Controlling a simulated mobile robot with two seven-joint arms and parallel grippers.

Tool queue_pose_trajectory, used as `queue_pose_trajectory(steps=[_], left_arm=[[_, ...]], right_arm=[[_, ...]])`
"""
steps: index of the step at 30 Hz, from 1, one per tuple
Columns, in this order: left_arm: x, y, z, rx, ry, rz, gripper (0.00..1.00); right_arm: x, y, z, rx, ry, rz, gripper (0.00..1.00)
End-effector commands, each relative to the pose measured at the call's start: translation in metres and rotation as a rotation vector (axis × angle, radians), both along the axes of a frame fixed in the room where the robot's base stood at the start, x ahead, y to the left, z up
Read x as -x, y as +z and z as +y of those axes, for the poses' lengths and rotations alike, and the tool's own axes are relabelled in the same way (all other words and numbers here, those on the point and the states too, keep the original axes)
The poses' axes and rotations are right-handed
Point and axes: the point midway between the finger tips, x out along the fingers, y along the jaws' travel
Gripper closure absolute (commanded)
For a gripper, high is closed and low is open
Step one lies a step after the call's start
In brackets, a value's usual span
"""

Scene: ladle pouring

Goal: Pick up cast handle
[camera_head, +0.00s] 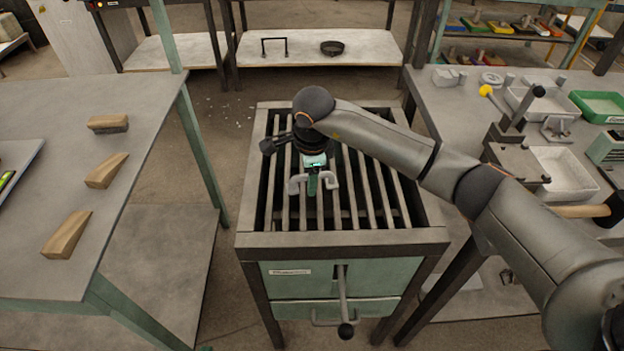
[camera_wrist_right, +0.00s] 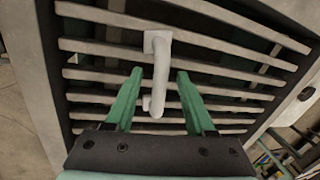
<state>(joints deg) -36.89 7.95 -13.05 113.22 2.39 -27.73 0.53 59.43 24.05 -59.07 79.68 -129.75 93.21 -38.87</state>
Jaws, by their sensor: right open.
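The cast handle (camera_head: 297,184) is a small grey bent piece lying on the slatted top of the grate stand (camera_head: 342,240). In the right wrist view the handle (camera_wrist_right: 158,50) runs between two green fingers, with its lower end nearest the palm. My right gripper (camera_head: 313,186) reaches in from the right and points down over the handle. In the right wrist view this gripper (camera_wrist_right: 159,76) is open, one finger on each side of the handle, with gaps visible. The gripper hides the handle's middle in the head view. My left gripper is not in view.
A right bench (camera_head: 440,105) holds a press with a yellow knob, trays and a green bin (camera_head: 600,106). The stand has a drawer front with a lever (camera_head: 342,290). A low shelf (camera_head: 375,45) is behind.

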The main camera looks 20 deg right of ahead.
Motion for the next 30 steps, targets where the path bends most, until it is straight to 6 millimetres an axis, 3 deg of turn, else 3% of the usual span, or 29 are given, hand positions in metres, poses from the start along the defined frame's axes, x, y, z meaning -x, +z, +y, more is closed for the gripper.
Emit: queue_pose_trajectory(steps=[5,20,30], left_arm=[[0.0002,-0.0004,0.0000,0.000,0.001,0.001,1.00],[0.0010,-0.0008,-0.0016,0.002,-0.002,0.002,1.00],[0.0015,-0.0008,-0.0025,0.004,-0.003,0.003,1.00]], right_arm=[[-0.0001,-0.0002,0.0001,0.000,0.000,0.000,0.45],[0.0001,0.0003,-0.0001,0.000,0.000,0.000,1.00],[0.0000,0.0003,-0.0002,0.000,0.000,0.000,1.00]])
